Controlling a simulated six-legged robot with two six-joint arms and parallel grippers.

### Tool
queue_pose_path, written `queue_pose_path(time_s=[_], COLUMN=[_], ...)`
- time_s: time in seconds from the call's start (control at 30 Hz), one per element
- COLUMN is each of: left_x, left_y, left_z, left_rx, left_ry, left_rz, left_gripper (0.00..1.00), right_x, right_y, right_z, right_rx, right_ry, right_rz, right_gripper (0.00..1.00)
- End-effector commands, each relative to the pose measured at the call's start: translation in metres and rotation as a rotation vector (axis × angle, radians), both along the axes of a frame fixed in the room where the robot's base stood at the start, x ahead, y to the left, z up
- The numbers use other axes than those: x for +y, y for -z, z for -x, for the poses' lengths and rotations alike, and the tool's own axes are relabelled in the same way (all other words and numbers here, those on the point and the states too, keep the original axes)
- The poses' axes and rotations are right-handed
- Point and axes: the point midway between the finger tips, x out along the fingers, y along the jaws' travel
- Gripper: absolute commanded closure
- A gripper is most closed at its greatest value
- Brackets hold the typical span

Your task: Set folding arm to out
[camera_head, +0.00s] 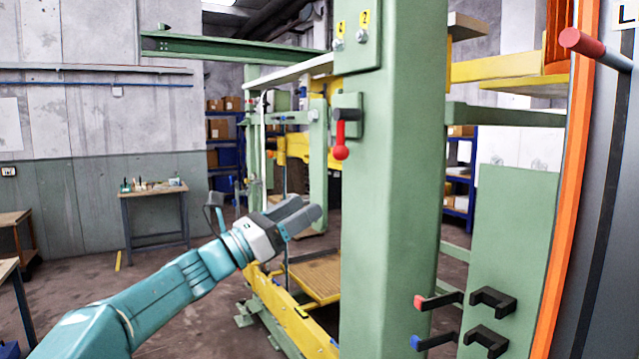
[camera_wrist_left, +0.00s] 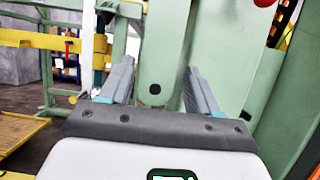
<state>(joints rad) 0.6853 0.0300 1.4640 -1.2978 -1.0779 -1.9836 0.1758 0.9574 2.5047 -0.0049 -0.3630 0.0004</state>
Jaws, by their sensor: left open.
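A lever with a red ball end (camera_head: 341,150) hangs down from a small green box (camera_head: 347,100) on the thick green column (camera_head: 395,190). A red ball also shows at the top right edge of the left wrist view (camera_wrist_left: 264,2). I cannot tell which part is the folding arm. My left gripper (camera_head: 303,214) is open and empty, below and left of the red ball, apart from it. In the left wrist view its fingers (camera_wrist_left: 158,88) stand apart, with a green surface with a dark round hole behind them. My right gripper is out of view.
Two small switches under yellow labels (camera_head: 351,24) sit high on the column. Black brackets and levers with red and blue ends (camera_head: 437,300) are at the lower right. An orange-edged panel (camera_head: 567,190) stands far right. A yellow frame (camera_head: 290,315) lies below the gripper.

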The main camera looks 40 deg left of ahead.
Motion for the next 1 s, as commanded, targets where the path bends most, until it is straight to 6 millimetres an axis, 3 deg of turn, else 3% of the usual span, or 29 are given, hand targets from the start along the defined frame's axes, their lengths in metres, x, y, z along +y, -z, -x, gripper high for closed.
queue_pose_path(time_s=[0.03, 0.23, 0.6, 0.63, 0.67, 0.8, 1.0], left_x=[-0.004, -0.01, -0.012, -0.012, -0.012, -0.012, -0.012], left_y=[-0.01, -0.017, -0.017, -0.017, -0.017, -0.016, -0.016], left_z=[-0.011, -0.037, -0.045, -0.045, -0.045, -0.045, -0.046], left_rx=[-0.001, 0.0, 0.0, 0.0, 0.0, 0.002, 0.0], left_ry=[0.005, 0.004, 0.003, 0.003, 0.003, 0.003, 0.004], left_rz=[0.001, 0.002, 0.001, 0.001, 0.001, 0.002, -0.006], left_gripper=[0.38, 0.38, 0.38, 0.42, 0.51, 0.97, 0.99], right_x=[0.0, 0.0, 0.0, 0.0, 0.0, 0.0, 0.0], right_y=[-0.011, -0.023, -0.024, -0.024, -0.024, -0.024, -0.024], right_z=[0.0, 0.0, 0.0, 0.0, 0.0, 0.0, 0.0], right_rx=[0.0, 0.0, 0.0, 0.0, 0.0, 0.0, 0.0], right_ry=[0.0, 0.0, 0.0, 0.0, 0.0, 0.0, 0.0], right_rz=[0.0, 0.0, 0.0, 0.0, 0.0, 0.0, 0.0], right_gripper=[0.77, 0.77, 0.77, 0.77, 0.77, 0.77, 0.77])
